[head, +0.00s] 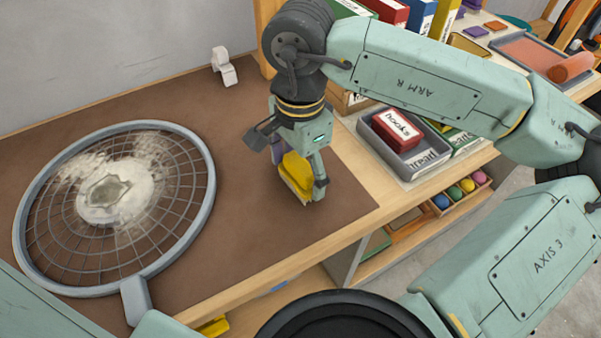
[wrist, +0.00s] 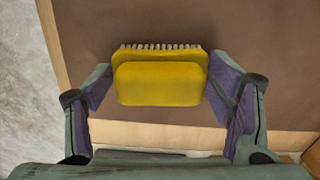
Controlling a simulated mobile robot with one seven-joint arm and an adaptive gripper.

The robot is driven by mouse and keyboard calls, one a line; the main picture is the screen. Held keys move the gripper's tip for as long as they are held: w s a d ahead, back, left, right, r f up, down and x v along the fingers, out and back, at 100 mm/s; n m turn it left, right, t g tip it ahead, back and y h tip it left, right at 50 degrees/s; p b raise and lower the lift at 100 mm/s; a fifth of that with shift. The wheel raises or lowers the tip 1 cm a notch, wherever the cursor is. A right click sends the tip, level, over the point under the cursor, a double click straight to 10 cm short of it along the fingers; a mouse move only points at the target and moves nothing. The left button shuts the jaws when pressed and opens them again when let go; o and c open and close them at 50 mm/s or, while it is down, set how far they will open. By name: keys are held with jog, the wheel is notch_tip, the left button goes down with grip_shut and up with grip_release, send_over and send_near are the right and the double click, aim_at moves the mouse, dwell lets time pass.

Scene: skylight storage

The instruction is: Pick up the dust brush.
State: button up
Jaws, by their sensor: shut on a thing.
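The dust brush is a yellow block with pale bristles along one side. It shows in the head view (head: 296,172) near the right end of the brown work surface, and in the wrist view (wrist: 160,84) at upper middle. My gripper (head: 298,180) points down over it, with one finger on each side. In the wrist view my gripper (wrist: 160,92) has its purple finger pads at the brush's left and right ends, shut on it. The fingers partly hide the brush in the head view. I cannot tell whether its underside touches the surface.
A large round framed mesh with a pale dusty patch (head: 205,215) lies on the left of the brown surface (head: 240,240). A small white object (head: 224,68) stands at the back. A shelf with coloured balls (head: 462,192) is below.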

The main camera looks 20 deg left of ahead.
aim_at(300, 163)
jog(key=shift+r, duration=0.55)
notch_tip(300, 163, up, 2)
jog(key=shift+r+b, duration=0.1)
jog(key=shift+b, duration=0.35)
jog(key=s+d, duration=0.3)
jog(key=s, duration=0.1)
jog(key=s+d+r+b, duration=0.1)
jog(key=s+d, duration=0.2)
jog(key=s, duration=0.1)
jog(key=s+d+b, duration=0.1)
jog(key=s+d, duration=0.2)
jog(key=s, duration=0.2)
jog(key=shift+d+r, duration=0.1)
jog(key=shift+r, duration=0.25)
jog(key=o, duration=0.7)
jog(key=shift+c, duration=0.2)
jog(key=c, duration=0.5)
